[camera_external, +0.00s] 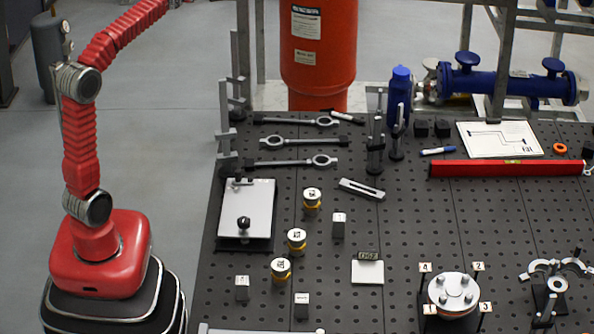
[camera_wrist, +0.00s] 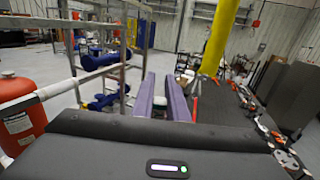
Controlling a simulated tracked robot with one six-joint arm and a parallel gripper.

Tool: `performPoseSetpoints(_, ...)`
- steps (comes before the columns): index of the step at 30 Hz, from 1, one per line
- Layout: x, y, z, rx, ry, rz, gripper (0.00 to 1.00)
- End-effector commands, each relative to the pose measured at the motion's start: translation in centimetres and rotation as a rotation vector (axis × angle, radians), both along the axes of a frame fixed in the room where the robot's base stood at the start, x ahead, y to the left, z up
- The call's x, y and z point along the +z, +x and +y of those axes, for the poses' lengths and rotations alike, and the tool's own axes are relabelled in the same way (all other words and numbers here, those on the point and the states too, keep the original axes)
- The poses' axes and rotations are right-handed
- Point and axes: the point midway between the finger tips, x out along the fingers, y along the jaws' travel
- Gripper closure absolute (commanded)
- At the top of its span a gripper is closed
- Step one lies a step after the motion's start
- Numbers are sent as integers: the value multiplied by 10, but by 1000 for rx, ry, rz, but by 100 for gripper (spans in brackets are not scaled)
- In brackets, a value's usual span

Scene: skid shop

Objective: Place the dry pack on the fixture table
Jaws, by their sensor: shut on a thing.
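The fixture table (camera_external: 410,210) is a black perforated top that fills the right of the external view. My arm rises from its red base at the left and leaves that view at the top, so my gripper is not seen there. In the wrist view, my gripper (camera_wrist: 165,100) shows two purple fingers, close together. They are shut on a small pale thing, apparently the dry pack (camera_wrist: 160,104), mostly hidden between them. It is held up in the air.
Yellow-banded cylinders (camera_external: 296,240), a plate with a black knob (camera_external: 246,212), a white pad (camera_external: 367,271) and a bolted disc (camera_external: 453,292) stand on the table. Wrenches (camera_external: 300,141) and a red level (camera_external: 505,168) lie at the back. Bare tabletop shows between them.

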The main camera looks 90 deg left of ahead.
Motion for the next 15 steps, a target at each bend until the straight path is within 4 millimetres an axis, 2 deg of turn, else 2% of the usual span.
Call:
performPoseSetpoints(1,0,3,7,-24,-1,1,100)
performPoseSetpoints(9,7,11,26,-172,-1,1,100)
performPoseSetpoints(15,14,11,32,-251,0,1,100)
